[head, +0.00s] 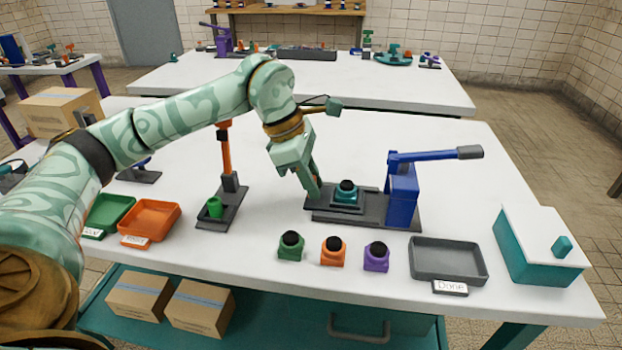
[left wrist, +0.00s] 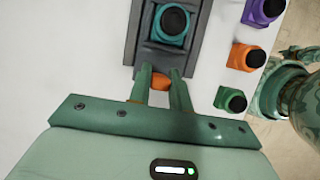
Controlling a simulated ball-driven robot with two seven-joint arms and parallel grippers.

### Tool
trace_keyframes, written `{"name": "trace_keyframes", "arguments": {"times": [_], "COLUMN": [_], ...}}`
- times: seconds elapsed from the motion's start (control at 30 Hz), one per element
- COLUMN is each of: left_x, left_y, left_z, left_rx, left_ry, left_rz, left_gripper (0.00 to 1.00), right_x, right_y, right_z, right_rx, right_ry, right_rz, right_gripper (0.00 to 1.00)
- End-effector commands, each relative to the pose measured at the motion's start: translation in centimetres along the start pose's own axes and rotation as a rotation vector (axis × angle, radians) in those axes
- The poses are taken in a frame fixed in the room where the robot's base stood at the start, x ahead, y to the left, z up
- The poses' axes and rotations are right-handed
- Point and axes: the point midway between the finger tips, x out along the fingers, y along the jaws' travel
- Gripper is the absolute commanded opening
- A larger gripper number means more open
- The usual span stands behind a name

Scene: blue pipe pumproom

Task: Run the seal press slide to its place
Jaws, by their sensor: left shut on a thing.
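The seal press (head: 402,195) is a blue column with a blue lever (head: 435,155) on a dark grey base. Its dark slide (head: 368,197) carries a teal bottle with a black cap (head: 346,192), left of the column. In the left wrist view the slide (left wrist: 152,58) and teal bottle (left wrist: 172,22) are straight ahead of the fingers. My left gripper (head: 316,193) is at the slide's left end, its fingers shut on an orange handle (left wrist: 160,82); the head view hides this handle. My right gripper is out of view.
Green (head: 291,246), orange (head: 333,251) and purple (head: 376,256) bottles stand in front of the press. A grey tray labelled Done (head: 447,243) and a teal box (head: 540,248) are at right. Orange (head: 150,222) and green (head: 105,214) trays and an orange-post stand (head: 227,165) are at left.

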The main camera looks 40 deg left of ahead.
Motion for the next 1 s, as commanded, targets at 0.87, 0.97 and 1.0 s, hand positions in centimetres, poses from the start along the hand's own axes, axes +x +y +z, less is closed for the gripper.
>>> {"name": "trace_keyframes", "arguments": {"times": [0.87,0.97,1.0], "left_x": [3.7,3.7,3.7], "left_y": [0.0,0.0,0.0], "left_z": [9.1,9.0,9.0], "left_rx": [0.0,0.0,0.0], "left_ry": [-0.003,-0.002,-0.002], "left_rz": [0.002,0.001,0.001], "left_gripper": [0.34,0.42,0.42], "right_x": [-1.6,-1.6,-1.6], "right_y": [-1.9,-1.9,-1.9], "right_z": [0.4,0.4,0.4], "right_rx": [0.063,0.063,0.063], "right_ry": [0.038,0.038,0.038], "right_rz": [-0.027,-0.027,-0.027], "right_gripper": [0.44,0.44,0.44]}}
